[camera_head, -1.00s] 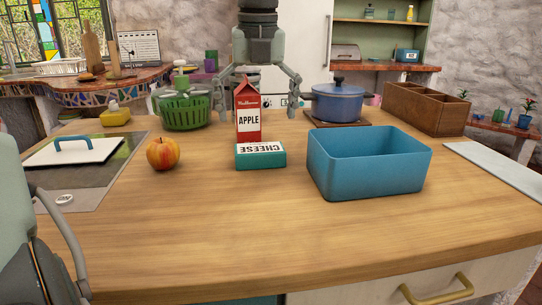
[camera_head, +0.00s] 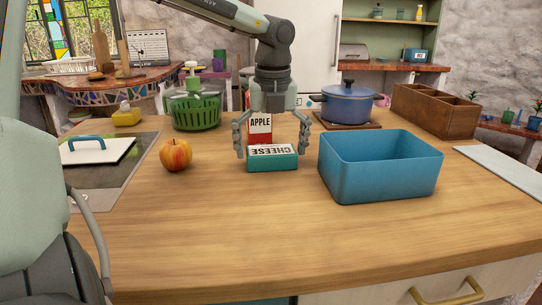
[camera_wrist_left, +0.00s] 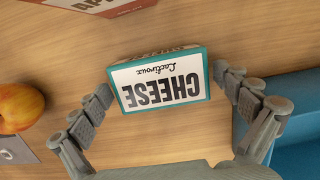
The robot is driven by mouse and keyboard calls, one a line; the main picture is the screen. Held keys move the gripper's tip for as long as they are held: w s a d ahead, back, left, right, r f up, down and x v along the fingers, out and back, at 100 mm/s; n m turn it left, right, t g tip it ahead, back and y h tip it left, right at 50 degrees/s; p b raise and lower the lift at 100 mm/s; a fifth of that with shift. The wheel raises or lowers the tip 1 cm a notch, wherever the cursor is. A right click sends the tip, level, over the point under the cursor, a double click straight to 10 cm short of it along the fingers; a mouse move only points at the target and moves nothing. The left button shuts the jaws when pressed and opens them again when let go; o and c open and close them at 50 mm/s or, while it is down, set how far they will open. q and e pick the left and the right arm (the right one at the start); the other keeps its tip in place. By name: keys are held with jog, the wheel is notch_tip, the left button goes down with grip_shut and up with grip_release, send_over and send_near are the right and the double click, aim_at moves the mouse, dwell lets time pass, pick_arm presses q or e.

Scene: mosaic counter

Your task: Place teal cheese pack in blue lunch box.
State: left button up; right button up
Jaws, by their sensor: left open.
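The teal cheese pack (camera_head: 272,163) with a white label stands on the wooden counter, just in front of the red apple carton (camera_head: 260,129). The blue lunch box (camera_head: 380,180) stands open to its right, and its visible inside looks empty. My left gripper (camera_head: 273,153) is open, its fingers on either side of the cheese pack. In the left wrist view the cheese pack (camera_wrist_left: 160,84) lies between the spread fingertips (camera_wrist_left: 168,85), with gaps on both sides. The lunch box (camera_wrist_left: 300,120) shows at that view's right edge. My right gripper is not in view.
An apple (camera_head: 176,155) sits left of the pack. A green basket (camera_head: 196,112), a blue pot (camera_head: 347,104) and a wooden crate (camera_head: 436,110) stand behind. A grey-and-white board (camera_head: 500,168) lies right of the lunch box. The front counter is clear.

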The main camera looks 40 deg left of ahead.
aim_at(270, 148)
pick_arm(q)
jog(key=shift+c, duration=0.6)
jog(key=c, duration=1.1)
jog(key=shift+r, duration=0.1)
jog(key=shift+c, duration=0.2)
jog(key=shift+r, duration=0.1)
jog(key=shift+r, duration=0.25)
notch_tip(270, 148, up, 4)
jog(key=shift+f+b, duration=0.2)
jog(key=shift+b, duration=0.1)
jog(key=s+r+b, duration=0.1)
jog(key=s+r, duration=0.5)
jog(key=s, duration=0.5)
jog(key=shift+s+d+r+b, duration=0.3)
jog(key=shift+d, duration=0.1)
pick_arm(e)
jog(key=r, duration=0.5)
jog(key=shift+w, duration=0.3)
